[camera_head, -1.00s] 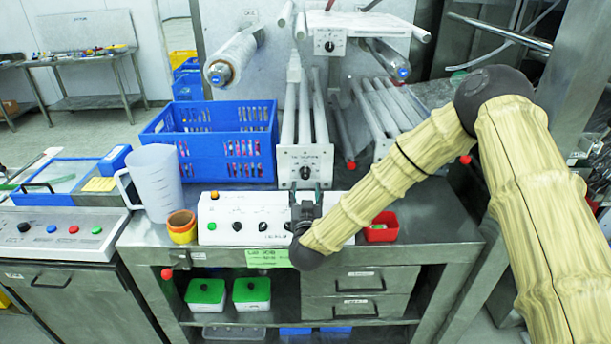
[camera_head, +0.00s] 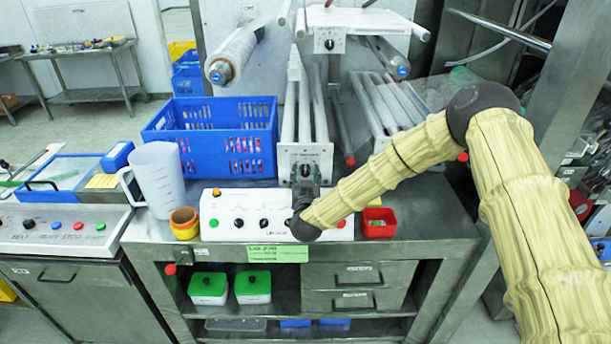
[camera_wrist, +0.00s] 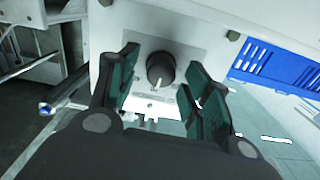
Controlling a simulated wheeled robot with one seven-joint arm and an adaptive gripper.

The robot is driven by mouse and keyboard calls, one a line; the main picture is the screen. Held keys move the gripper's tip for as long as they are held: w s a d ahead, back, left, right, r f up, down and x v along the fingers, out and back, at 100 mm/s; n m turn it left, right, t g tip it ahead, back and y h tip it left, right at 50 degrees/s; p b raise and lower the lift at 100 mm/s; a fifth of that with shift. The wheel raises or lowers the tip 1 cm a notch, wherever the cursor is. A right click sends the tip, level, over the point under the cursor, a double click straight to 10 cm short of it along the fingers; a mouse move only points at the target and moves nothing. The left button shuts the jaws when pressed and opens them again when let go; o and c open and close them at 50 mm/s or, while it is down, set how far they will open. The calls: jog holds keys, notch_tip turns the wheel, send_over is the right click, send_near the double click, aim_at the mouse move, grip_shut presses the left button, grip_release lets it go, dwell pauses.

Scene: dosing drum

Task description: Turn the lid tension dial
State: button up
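A black round dial (camera_wrist: 160,68) with a white pointer mark sits on a pale plate. In the wrist view it lies between and beyond the two fingers of my gripper (camera_wrist: 161,85), which is open with green-grey pads. I see no contact with the dial. In the head view my gripper (camera_head: 305,178) is in front of the white end plate (camera_head: 289,153) of the lower roller unit and covers much of its dial. The small print on the plate is too blurred to read.
A white control box (camera_head: 222,223) with several knobs lies below my gripper. A red bin (camera_head: 379,222) stands right. Another dial (camera_head: 329,45) is on the upper plate.

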jog(key=c, duration=0.8)
jog(key=shift+f+m+b, duration=0.1)
jog(key=shift+m+b, duration=0.2)
jog(key=shift+b, duration=0.35)
jog(key=m+b, duration=0.1)
jog(key=b, duration=0.1)
jog(key=m+b, duration=0.1)
jog(key=b, duration=0.1)
jog(key=shift+d+f+m, duration=0.1)
jog(key=shift+f+m, duration=0.1)
jog(key=shift+m, duration=0.1)
jog(key=m+b, duration=0.3)
jog(key=b, duration=0.1)
jog(key=shift+r+m, duration=0.1)
jog(key=shift+m, duration=0.2)
jog(key=shift+r+m+b, duration=0.15)
jog(key=shift+m+b, duration=0.55)
jog(key=shift+b, duration=0.2)
